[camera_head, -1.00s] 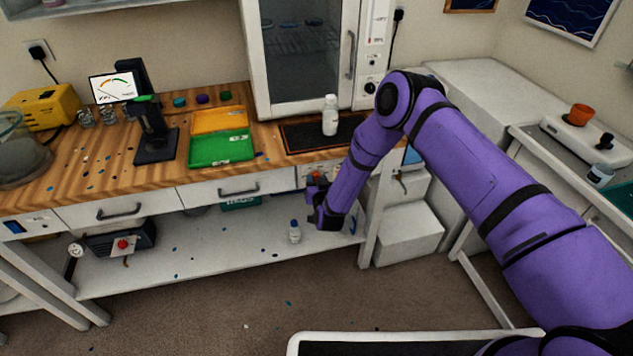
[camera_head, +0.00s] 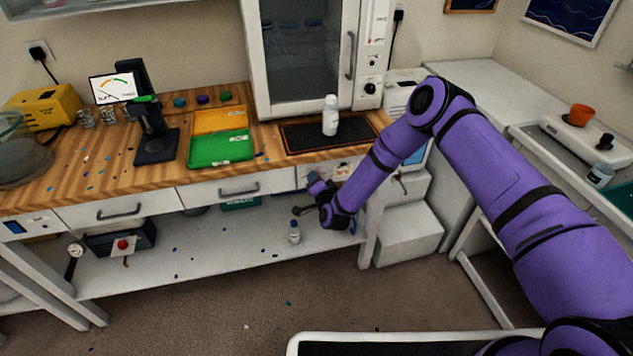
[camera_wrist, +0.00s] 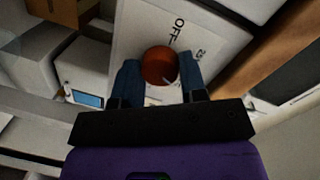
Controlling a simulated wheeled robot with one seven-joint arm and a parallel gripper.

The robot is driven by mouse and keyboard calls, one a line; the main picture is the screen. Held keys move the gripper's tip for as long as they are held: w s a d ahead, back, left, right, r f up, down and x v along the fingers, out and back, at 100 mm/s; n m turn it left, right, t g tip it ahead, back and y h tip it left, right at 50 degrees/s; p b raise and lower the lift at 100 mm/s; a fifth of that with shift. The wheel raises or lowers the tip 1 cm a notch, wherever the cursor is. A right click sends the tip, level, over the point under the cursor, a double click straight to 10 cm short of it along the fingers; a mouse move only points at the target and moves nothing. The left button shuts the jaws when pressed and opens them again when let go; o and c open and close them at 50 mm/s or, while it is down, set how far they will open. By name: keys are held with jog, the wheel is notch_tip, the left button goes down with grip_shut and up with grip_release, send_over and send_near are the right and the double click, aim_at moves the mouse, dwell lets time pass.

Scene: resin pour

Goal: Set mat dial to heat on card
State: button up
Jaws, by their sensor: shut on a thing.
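The mat dial (camera_wrist: 160,62) is a round orange-red knob on a pale panel in the wrist view. An "OFF" label (camera_wrist: 177,31) is printed beside it, and another label nearby is only partly readable. The fingers of my gripper (camera_wrist: 160,78) are shut on the dial, one on each side. In the head view my gripper (camera_head: 317,187) is at the bench's front panel (camera_head: 343,168), below the black mat (camera_head: 298,138), and the dial is hidden there. The dial's pointer setting is unclear. I cannot pick out a readable card.
A white bottle (camera_head: 330,116) stands on the mat. Green (camera_head: 222,148) and orange (camera_head: 219,119) trays lie left of the mat. White boxes (camera_head: 408,236) stand to the right.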

jog(key=shift+m, duration=0.5)
jog(key=shift+f, duration=0.1)
jog(key=o, duration=0.9)
jog(key=shift+s, duration=0.1)
jog(key=v, duration=1)
jog(key=shift+s+d, duration=0.25)
jog(key=shift+s, duration=0.05)
